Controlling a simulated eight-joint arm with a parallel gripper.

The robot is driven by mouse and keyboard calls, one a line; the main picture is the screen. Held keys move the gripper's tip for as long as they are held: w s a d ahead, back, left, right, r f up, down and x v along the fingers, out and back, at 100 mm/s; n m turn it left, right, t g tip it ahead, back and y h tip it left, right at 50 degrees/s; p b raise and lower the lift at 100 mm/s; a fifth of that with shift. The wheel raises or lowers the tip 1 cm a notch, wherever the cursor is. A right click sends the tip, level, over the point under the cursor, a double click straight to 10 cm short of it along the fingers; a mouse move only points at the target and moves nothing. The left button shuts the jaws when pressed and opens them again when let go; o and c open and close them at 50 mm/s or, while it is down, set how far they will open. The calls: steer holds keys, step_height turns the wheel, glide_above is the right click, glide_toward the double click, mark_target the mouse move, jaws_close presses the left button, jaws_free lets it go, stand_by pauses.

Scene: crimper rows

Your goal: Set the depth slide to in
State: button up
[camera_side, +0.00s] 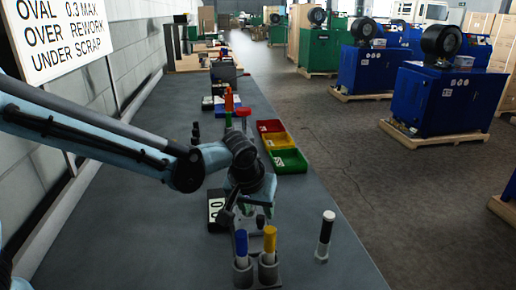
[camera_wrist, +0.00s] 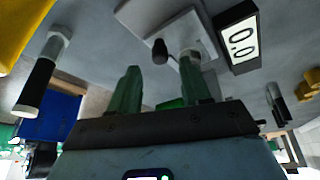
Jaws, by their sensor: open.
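My gripper (camera_wrist: 160,74) is open, with two green fingers apart and nothing seen between them. In the side view my gripper (camera_side: 250,198) hangs low over the bench, behind the pen cups. A pale grey block (camera_wrist: 150,14) lies beyond the fingertips in the wrist view. A small dark knob (camera_wrist: 160,52) shows at its edge, in line with the gap between the fingers. I cannot tell for sure whether this is the depth slide, or what its setting is.
A digital display (camera_wrist: 240,38) reading about 0.0 sits beside the block. A blue marker (camera_side: 241,243) and a yellow marker (camera_side: 270,239) stand in cups at the front. A black-and-white marker (camera_side: 325,238) stands to their right. Red, yellow and green bins (camera_side: 289,161) lie behind.

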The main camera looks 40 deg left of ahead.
mark_target(260, 217)
steer(key=shift+x, duration=2)
jaws_close()
